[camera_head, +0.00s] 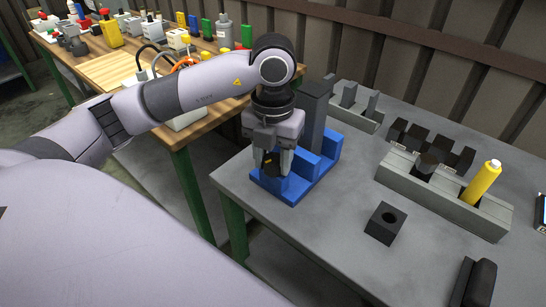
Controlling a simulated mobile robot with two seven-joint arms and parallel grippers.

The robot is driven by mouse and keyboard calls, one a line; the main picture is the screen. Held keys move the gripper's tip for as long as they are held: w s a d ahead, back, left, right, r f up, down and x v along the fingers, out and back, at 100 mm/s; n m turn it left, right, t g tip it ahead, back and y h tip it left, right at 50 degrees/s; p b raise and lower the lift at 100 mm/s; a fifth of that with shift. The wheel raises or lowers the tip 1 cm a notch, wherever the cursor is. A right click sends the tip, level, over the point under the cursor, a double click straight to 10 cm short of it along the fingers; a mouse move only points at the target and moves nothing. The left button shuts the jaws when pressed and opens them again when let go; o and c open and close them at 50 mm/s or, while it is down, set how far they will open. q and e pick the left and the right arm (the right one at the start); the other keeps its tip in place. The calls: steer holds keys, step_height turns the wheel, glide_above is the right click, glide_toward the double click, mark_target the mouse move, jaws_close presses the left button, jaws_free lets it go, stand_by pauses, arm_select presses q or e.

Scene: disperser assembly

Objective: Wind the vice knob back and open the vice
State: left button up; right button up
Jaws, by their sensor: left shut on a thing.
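The vice (302,178) is a blue block-like fixture at the near left part of the grey table. A tall dark grey block (314,112) stands at its back. My left gripper (273,168) points down over the vice's left end, its fingers shut on a dark piece there, which I take to be the vice knob (270,161). The fingers and wrist hide most of the knob, and how far the jaws stand apart cannot be made out. My right gripper is not in view.
A grey holder (440,194) carries a yellow bottle (482,182) and a dark round part. A black block with a hole (385,223) stands in front. Black (431,146) and grey (357,105) racks stand behind. A cluttered wooden table (115,70) is at the left.

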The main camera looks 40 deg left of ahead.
mark_target(273, 160)
arm_select(q)
steer(key=shift+n, duration=0.6)
steer(key=o, duration=1.1)
steer(key=shift+c, duration=0.2)
steer(key=shift+r, duration=3.55)
